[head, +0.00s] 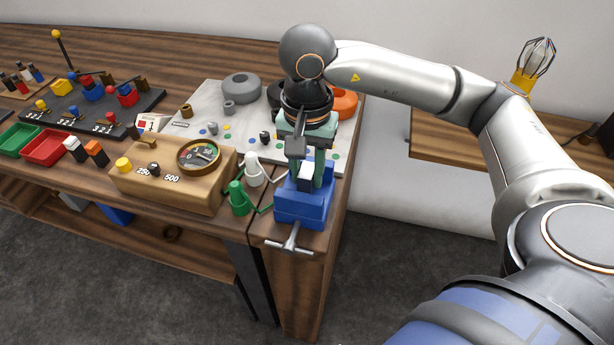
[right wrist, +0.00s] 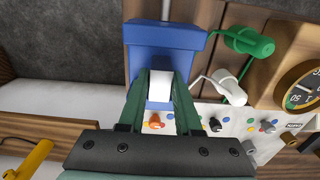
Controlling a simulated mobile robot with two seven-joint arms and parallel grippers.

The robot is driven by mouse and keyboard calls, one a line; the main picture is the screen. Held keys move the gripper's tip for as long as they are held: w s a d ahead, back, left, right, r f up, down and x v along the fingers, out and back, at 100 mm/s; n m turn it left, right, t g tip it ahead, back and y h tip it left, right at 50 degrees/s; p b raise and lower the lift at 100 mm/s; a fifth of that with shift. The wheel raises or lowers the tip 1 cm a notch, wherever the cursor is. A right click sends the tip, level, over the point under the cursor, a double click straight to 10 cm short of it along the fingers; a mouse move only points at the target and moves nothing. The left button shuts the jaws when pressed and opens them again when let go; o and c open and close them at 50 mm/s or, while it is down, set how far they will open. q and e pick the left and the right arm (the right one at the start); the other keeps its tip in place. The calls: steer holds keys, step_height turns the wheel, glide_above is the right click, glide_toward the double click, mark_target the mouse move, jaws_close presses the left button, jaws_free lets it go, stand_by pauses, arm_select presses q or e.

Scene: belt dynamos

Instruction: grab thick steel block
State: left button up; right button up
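The thick steel block (head: 306,177) is a pale, whitish-grey piece at the blue vise (head: 300,206) on the right end of the bench. My right gripper (head: 308,172) points down over the vise, with its green fingers on both sides of the block. In the right wrist view, the block (right wrist: 160,88) fills the space between the fingertips (right wrist: 160,80), with no gap showing on either side, in front of the vise (right wrist: 165,42). The block's lower part is hidden, so I cannot tell whether it still touches the vise. My left gripper is not in view.
A green figure-like piece (head: 239,198) and a white one (head: 254,169) stand close left of the vise. A wooden meter box (head: 170,185) is further left. A grey panel (head: 205,110) with rings lies behind. The bench's right edge is close to the vise.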

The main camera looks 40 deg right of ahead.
jaws_close()
stand_by(0.9)
